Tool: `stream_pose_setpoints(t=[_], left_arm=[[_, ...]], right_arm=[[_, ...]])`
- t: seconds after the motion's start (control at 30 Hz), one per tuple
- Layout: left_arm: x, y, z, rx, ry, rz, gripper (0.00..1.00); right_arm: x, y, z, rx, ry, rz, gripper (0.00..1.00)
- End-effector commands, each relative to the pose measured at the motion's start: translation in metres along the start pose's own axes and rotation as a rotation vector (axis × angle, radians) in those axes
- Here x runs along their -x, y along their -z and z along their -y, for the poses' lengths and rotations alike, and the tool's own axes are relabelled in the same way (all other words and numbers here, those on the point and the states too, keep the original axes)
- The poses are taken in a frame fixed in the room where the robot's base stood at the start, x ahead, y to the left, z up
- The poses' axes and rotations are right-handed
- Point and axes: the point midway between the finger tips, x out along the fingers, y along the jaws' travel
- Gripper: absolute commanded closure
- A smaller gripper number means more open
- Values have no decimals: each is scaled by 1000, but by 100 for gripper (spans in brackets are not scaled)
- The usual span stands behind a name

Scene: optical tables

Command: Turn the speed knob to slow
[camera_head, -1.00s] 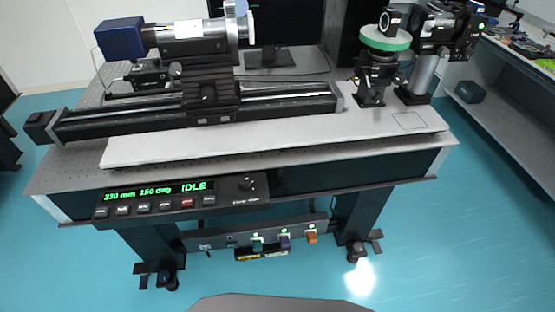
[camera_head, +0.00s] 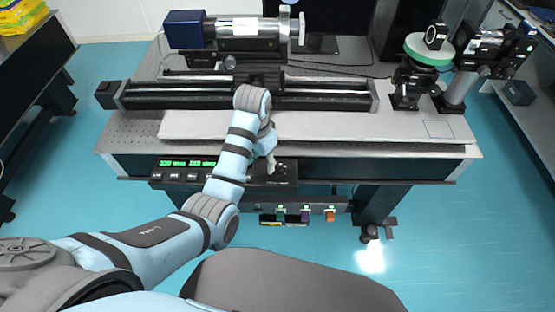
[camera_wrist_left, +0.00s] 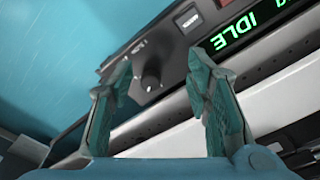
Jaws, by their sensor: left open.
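The speed knob (camera_wrist_left: 151,82) is a small dark round knob with a light pointer mark, on the sloping face of the control panel (camera_head: 170,184). In the wrist view it lies between the two fingers of my left gripper (camera_wrist_left: 160,62), farther off than the fingertips. My left gripper (camera_head: 271,164) is open and empty, over the right part of the panel in the head view. I cannot tell that it touches the knob. The green display (camera_wrist_left: 250,28) reads IDLE. My arm hides part of the panel and display in the head view. My right gripper is out of view.
The panel hangs on the front edge of the optical table (camera_head: 135,130). A long black rail (camera_head: 180,95) and a blue-ended cylinder device (camera_head: 185,30) lie behind it. Several coloured switches (camera_head: 305,214) sit below. A green-rimmed mount (camera_head: 420,50) stands at the right.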

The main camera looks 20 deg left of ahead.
Motion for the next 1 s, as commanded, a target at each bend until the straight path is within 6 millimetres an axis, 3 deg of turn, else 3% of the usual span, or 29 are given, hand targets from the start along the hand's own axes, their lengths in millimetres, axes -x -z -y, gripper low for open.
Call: stream_pose_setpoints(t=[0.1, 0.2, 0.3, 0.47, 0.57, 0.8, 1.0], left_arm=[[37, 34, -5, -88, -16, 27, 55], [63, 52, -9, -148, -22, 51, 55], [70, 58, -11, -180, -24, 66, 55], [37, 56, -12, -183, -25, 69, 55], [13, 53, -13, -182, -27, 71, 55], [-50, 50, -14, -181, -26, 68, 55], [-69, 49, -14, -180, -24, 65, 55]], right_arm=[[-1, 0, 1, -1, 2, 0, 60], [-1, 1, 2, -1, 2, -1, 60], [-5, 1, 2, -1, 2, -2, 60], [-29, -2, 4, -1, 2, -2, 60], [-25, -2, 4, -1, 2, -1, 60], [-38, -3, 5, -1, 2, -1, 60], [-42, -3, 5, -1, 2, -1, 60]])
